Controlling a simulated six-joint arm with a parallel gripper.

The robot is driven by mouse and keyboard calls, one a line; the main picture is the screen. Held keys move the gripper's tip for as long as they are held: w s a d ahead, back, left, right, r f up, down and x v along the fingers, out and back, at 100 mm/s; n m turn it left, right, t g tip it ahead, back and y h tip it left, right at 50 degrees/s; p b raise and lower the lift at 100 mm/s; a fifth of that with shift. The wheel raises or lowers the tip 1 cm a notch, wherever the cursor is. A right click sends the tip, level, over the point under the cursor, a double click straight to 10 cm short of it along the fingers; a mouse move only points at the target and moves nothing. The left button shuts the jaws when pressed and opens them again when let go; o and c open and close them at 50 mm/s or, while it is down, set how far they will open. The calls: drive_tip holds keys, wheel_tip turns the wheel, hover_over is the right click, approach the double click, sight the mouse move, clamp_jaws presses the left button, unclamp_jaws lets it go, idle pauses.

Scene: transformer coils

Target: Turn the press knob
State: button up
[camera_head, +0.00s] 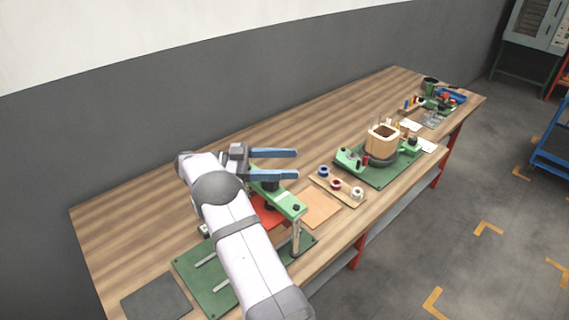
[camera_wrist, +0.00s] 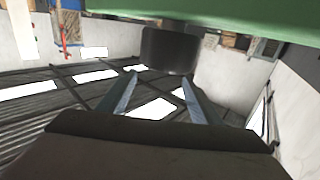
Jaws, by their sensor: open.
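The press (camera_head: 285,202) has a green crossbeam on posts over a green base plate (camera_head: 207,290) on the bench. Its dark round knob (camera_head: 270,185) sits on the crossbeam and is partly hidden by my gripper. In the wrist view the knob is a black cylinder (camera_wrist: 168,50) against the green beam (camera_wrist: 230,15). My gripper (camera_head: 298,165) is open, its two blue-grey fingers pointing right above the beam. In the wrist view the fingertips (camera_wrist: 160,76) lie close to the knob with nothing between them. I cannot tell whether they touch it.
A spool board (camera_head: 338,185) and a tan sheet (camera_head: 320,208) lie right of the press. Beyond stands a green fixture with a wooden coil form (camera_head: 382,140). A dark mat (camera_head: 157,298) lies at front left. The bench's back left (camera_head: 130,215) is clear.

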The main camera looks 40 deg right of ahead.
drive_tip(key=shift+r+p, duration=2.1)
drive_tip(key=shift+r, duration=0.45)
drive_tip(key=w+a+f+n+t+h+b, duration=0.1)
drive_tip(key=f+t+b, duration=0.1)
drive_tip(key=f+b, duration=0.1)
drive_tip(key=w+a+f+n+t+h+b, duration=0.1)
drive_tip(key=a+f+n+t+b, duration=0.1)
drive_tip(key=f+b, duration=0.1)
drive_tip(key=w+a+f+n+t+h+b, duration=0.1)
drive_tip(key=a+f+t+b, duration=0.1)
drive_tip(key=b, duration=0.3)
drive_tip(key=shift+a+f, duration=0.25)
drive_tip(key=shift+f, duration=0.55)
drive_tip(key=shift+w+a+f+n+t+h+b, duration=0.2)
drive_tip(key=shift+a+f+n+t+h+b, duration=0.1)
drive_tip(key=shift+a+f+n+t+b, duration=0.3)
drive_tip(key=shift+d+r, duration=0.2)
drive_tip(key=shift+d, duration=0.05)
drive_tip(key=shift+s+d+p, duration=0.2)
drive_tip(key=shift+d+p, duration=0.1)
drive_tip(key=shift+d, duration=0.25)
drive_tip(key=p+x, duration=0.1)
drive_tip(key=x, duration=0.5)
drive_tip(key=shift+p, duration=0.4)
